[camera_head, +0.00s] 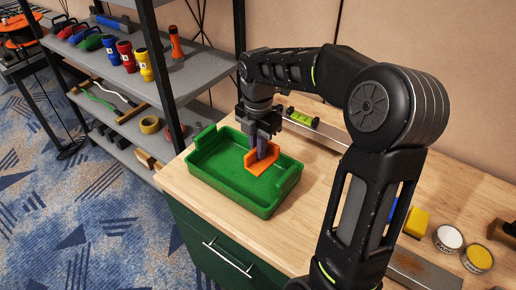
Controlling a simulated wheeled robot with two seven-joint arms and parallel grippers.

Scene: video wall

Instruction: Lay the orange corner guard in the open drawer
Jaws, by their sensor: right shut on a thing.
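My right gripper (262,150) points down over a green tray (222,182) on the wooden worktop. It is shut on the orange corner guard (266,169), an angled piece that shows inside the tray's outline, near its right side. I cannot tell whether the guard touches the tray floor. Below the worktop is a green drawer front (205,262) with a pale bar handle; no open drawer interior shows there. My left gripper is out of view.
A spirit level (302,118) lies behind the tray. A yellow block (416,223) and two round tins (448,238) are at right. Grey shelves (185,75) with torches and tape stand at left. My right arm covers much of the worktop.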

